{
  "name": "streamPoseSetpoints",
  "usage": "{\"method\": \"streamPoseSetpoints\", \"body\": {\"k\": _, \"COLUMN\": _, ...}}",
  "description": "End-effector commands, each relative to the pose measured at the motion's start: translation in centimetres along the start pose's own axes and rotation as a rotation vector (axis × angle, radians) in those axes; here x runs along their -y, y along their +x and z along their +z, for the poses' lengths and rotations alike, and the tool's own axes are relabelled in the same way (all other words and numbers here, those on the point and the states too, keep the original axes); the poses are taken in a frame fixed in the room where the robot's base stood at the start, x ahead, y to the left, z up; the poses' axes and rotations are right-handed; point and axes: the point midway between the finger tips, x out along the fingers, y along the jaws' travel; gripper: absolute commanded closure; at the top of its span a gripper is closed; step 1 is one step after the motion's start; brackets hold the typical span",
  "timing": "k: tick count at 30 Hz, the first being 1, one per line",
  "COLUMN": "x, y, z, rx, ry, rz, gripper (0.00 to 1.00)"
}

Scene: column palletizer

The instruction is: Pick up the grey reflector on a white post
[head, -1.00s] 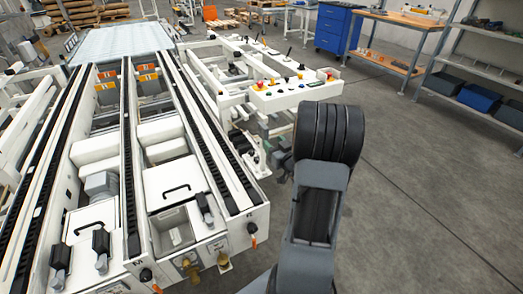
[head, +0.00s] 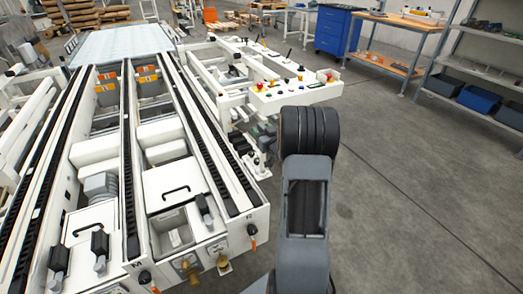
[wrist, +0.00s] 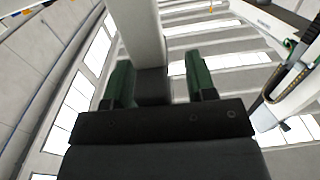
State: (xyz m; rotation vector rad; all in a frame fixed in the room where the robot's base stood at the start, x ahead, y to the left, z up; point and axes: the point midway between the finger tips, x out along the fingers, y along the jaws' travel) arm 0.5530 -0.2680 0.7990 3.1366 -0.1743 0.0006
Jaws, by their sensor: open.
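In the wrist view my gripper (wrist: 158,83) is open, with its two green-lined fingers apart. A pale grey post (wrist: 141,30) comes down from the top of that view into the space between the fingers. Its end meets a dark grey block (wrist: 152,88) between the fingers, nearer the left one. I cannot tell whether this is the reflector on its white post or whether either finger touches it. In the head view my gripper is hidden behind my arm, and I cannot make out the reflector for certain.
A white conveyor machine (head: 180,190) with black chain tracks fills the left. A white control panel (head: 295,92) with coloured buttons stands beyond my arm. A blue cabinet (head: 333,30), a workbench (head: 385,62) and shelves (head: 490,75) stand behind. The floor (head: 420,200) at right is clear.

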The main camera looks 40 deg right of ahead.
Motion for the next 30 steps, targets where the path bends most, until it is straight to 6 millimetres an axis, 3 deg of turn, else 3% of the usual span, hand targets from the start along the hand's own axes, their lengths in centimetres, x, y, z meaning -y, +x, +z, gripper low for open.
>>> {"method": "streamPoseSetpoints", "body": {"k": 5, "x": 0.01, "y": -0.01, "z": 0.01, "rx": 0.000, "ry": 0.000, "rz": 0.000, "gripper": 0.50}}
{"method": "streamPoseSetpoints", "body": {"k": 21, "x": 0.01, "y": -0.03, "z": 0.01, "rx": 0.000, "ry": 0.000, "rz": 0.000, "gripper": 1.00}}
{"method": "streamPoseSetpoints", "body": {"k": 30, "x": 0.00, "y": -0.02, "z": -0.08, "rx": -0.002, "ry": 0.000, "rz": 0.000, "gripper": 1.00}}
